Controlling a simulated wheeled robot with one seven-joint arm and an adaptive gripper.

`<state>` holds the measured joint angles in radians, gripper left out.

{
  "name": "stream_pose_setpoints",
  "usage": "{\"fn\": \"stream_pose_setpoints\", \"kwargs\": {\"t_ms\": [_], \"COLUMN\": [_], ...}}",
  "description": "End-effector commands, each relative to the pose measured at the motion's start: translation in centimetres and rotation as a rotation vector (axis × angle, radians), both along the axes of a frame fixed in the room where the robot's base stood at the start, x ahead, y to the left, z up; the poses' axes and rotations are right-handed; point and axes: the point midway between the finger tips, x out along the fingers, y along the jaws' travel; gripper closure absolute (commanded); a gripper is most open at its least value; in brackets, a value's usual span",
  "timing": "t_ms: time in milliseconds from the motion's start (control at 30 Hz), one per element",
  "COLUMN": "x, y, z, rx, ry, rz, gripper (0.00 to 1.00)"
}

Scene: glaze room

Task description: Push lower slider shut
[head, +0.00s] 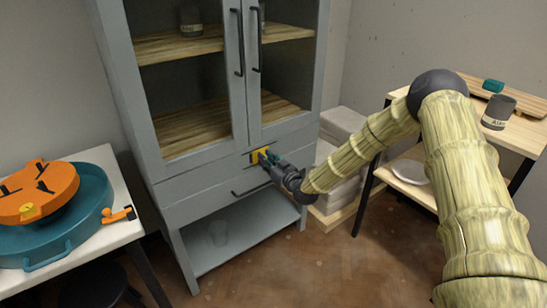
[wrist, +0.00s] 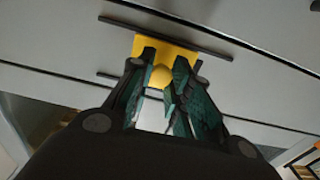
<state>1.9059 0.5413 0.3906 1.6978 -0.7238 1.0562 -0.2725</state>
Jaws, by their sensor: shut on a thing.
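The lower slider (head: 205,203) is the lower drawer front of the grey cabinet, with a dark bar handle (head: 250,188). The upper drawer (head: 200,180) is above it. Both fronts look roughly flush in the head view; a small gap cannot be told. My gripper (head: 266,157) is at the upper drawer's front, by a yellow plate (head: 257,161). In the wrist view my gripper (wrist: 166,70) has its fingers closed around a rounded yellow knob (wrist: 161,76) in front of the yellow plate (wrist: 183,48). The fingers hide part of a dark bar behind them.
Glass doors with dark handles (head: 239,43) are above the drawers, and an open bottom shelf (head: 245,235) is below. A white table (head: 105,235) with a teal and orange item stands left. A wooden table (head: 525,135) stands right, near my arm. Some floor in front is clear.

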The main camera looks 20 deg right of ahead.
Motion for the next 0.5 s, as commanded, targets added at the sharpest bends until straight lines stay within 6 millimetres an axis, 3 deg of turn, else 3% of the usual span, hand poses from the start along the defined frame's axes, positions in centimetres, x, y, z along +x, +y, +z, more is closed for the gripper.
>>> {"fn": "stream_pose_setpoints", "kwargs": {"t_ms": [200, 500], "x": [-0.9, -1.1], "y": [2.6, 3.2], "z": [0.0, 0.0], "rx": [-0.001, 0.0], "ry": [0.001, 0.001], "rz": [0.001, 0.003], "gripper": [1.0, 1.0]}}
